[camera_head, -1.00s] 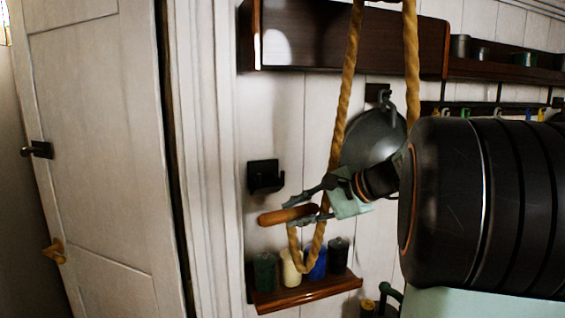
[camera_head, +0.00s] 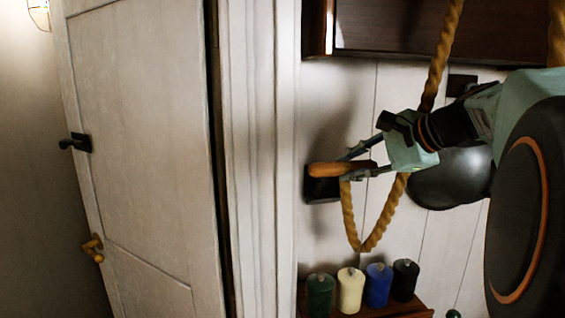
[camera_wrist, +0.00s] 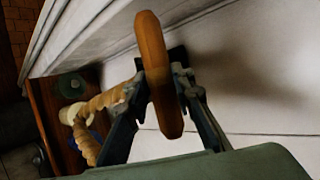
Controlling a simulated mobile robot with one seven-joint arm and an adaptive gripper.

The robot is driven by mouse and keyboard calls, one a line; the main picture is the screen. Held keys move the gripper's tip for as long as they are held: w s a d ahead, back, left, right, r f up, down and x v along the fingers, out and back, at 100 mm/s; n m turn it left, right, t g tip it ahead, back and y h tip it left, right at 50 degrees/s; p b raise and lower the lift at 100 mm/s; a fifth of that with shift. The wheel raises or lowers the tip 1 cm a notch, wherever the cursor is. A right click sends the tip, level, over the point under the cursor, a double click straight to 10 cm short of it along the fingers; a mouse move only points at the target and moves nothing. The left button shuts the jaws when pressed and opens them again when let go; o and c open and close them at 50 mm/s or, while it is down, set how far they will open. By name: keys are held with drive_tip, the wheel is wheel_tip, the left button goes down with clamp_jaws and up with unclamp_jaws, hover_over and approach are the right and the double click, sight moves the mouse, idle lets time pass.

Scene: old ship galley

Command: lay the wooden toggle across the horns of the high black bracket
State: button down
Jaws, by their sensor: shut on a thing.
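The wooden toggle (camera_head: 325,170) is an orange-brown rounded rod, held roughly level in the head view. My gripper (camera_head: 352,168) is shut on it, and its fingers grip both sides of the toggle (camera_wrist: 152,60) in the wrist view. The black bracket (camera_head: 318,192) is on the white wall, directly behind the toggle in the head view and partly hidden by it. In the wrist view a dark part of the bracket (camera_wrist: 178,56) shows behind the toggle. I cannot tell whether the toggle touches the horns.
A thick rope (camera_head: 395,205) hangs in a loop from above, with one end at the toggle. A dark pan (camera_head: 450,178) hangs to the right. Below, a small shelf (camera_head: 415,312) holds several coloured spools (camera_head: 350,290). A wooden cabinet (camera_head: 390,30) is above; a white door (camera_head: 140,150) is left.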

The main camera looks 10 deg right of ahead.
drive_tip(key=w+f, duration=0.5)
drive_tip(key=w, duration=0.4)
drive_tip(key=shift+w, duration=0.15)
idle(0.4)
drive_tip(key=shift+f+b, duration=0.25)
drive_tip(key=shift+b, duration=0.15)
drive_tip(key=shift+f, duration=0.25)
drive_tip(key=shift+d, duration=0.1)
drive_tip(key=c, duration=1.6)
unclamp_jaws()
drive_tip(key=shift+d, duration=0.1)
